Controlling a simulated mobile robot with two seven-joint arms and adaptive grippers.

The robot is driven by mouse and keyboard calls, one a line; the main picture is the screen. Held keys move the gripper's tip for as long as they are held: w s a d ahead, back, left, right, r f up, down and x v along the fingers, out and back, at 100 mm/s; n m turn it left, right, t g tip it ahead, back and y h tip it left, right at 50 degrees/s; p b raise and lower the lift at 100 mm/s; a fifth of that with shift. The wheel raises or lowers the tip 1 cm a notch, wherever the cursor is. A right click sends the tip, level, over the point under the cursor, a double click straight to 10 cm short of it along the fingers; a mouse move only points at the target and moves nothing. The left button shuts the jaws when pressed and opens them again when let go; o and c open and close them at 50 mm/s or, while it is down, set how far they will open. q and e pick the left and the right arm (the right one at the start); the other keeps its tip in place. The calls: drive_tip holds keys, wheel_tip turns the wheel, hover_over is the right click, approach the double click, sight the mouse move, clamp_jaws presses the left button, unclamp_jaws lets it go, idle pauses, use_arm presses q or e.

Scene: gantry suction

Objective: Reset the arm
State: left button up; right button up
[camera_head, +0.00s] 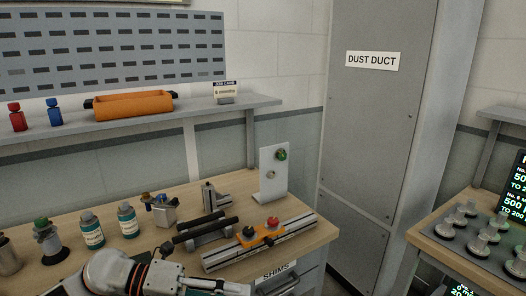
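One of my arms, pale grey with an orange ring, comes in from the lower left along the bottom edge. Its far end, which looks like my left gripper (232,288), points right in front of the workbench (310,240). It is partly cut off by the frame, and I cannot make out whether its fingers are apart or hold anything. My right gripper is not in view.
On the bench are teal-labelled bottles (127,221), a dark cylindrical bar (207,230), a silver rail with an orange carriage (262,235) and an upright white plate (275,175). An orange bin (133,106) sits on the shelf. A right-hand table holds several suction cups (467,220).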

use_arm(q)
drive_tip(key=a+f+n+t+y, duration=0.6)
drive_tip(key=f+n, duration=0.4)
drive_tip(key=n, duration=0.5)
drive_tip(key=a+f+n+t+y, duration=0.35)
drive_tip(key=f+n+t, duration=0.55)
drive_tip(key=n, duration=0.6)
drive_tip(key=s+a+f+n+g+y, duration=0.1)
drive_tip(key=s+a+f+n+g, duration=0.1)
drive_tip(key=s+f, duration=0.3)
drive_tip(key=s+a+f+n+g+y, duration=0.1)
drive_tip(key=s+a+f+n+g, duration=0.1)
drive_tip(key=s+f, duration=0.4)
drive_tip(key=shift+s+a+f+n+g, duration=0.3)
drive_tip(key=shift+f+g, duration=0.2)
drive_tip(key=shift+f, duration=0.4)
drive_tip(key=shift+y, duration=0.25)
